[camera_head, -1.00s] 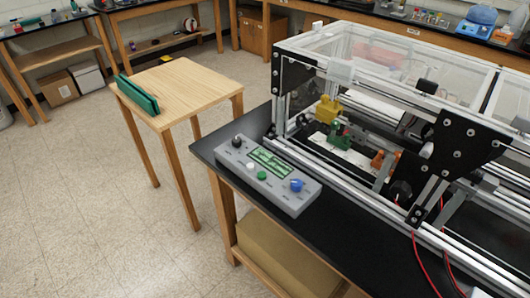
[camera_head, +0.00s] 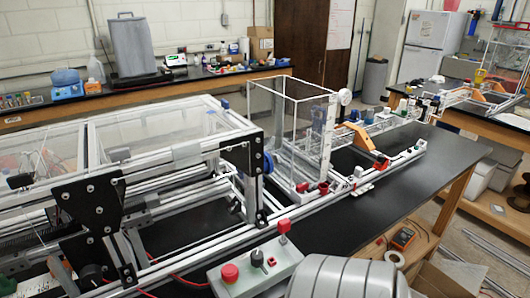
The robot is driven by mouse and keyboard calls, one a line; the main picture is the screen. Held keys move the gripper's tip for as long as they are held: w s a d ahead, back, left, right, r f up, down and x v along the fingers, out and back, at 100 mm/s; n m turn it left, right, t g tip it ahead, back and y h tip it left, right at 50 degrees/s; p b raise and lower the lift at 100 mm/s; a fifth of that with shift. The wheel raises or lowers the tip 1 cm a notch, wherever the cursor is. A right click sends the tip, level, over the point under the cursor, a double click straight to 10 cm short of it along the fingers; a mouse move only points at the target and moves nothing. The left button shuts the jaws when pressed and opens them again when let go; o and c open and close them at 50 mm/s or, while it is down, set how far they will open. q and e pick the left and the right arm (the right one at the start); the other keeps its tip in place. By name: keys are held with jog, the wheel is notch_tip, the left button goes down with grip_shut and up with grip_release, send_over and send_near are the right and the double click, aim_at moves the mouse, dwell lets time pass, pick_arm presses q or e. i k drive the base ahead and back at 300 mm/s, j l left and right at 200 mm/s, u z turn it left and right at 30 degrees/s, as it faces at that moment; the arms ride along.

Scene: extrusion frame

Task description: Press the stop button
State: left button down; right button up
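A grey control box (camera_head: 262,280) sits at the bottom middle of the view, at the front of the extrusion frame. It carries a large round red button (camera_head: 230,272) on its left and a small black switch (camera_head: 257,257) in the middle. A smaller red part (camera_head: 272,261) is beside the switch. A red-topped knob (camera_head: 284,226) stands up at its back right. I cannot read any label that marks the stop button. Neither gripper is in view.
The extrusion frame (camera_head: 187,150) fills the left, with black plates and clear panels. A clear enclosure (camera_head: 305,125) stands behind the box. The black bench top (camera_head: 425,180) is bare at right. A grey ribbed rounded shape, possibly part of me, is just right of the box.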

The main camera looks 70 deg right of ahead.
aim_at(229, 269)
jog(key=z, duration=1.95)
